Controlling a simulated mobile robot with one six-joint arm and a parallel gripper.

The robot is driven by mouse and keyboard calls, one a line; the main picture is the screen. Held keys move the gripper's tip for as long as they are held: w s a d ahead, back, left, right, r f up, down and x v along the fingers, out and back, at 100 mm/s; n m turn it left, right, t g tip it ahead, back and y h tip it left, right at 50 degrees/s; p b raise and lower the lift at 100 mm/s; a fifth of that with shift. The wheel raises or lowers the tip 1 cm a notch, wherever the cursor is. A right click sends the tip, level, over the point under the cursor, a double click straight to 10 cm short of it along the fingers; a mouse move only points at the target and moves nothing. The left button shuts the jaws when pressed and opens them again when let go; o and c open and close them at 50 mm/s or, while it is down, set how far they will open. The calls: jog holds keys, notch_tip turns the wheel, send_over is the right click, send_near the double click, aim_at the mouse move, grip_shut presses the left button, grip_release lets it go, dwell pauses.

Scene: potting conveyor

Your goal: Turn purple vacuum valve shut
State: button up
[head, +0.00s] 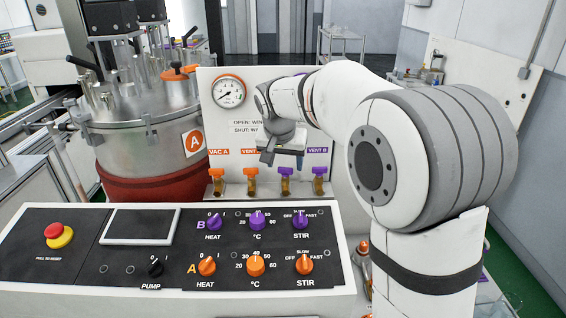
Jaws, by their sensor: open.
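A row of valves with brass-coloured bodies runs along the bottom of the white upright panel (219,125). The two left valves have orange handles and the two right ones purple. The inner purple valve (286,171) has its label hidden behind my gripper. The outer purple valve (319,172) is labelled VENT B. The purple handles look crosswise atop their bodies; their exact angle is hard to tell. My gripper (267,157) is open, with nothing seen in it. It hangs before the panel, just above and slightly left of the inner purple handle, apparently apart from it.
The orange VAC A valve (217,173) and its orange neighbour (249,173) stand close on the left. A pressure gauge (229,92) is above. The control console (186,216) with knobs lies in front, a steel vessel (145,137) at left.

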jog(key=shift+x, duration=0.95)
jog(key=shift+s, duration=0.1)
jog(key=shift+c, duration=0.2)
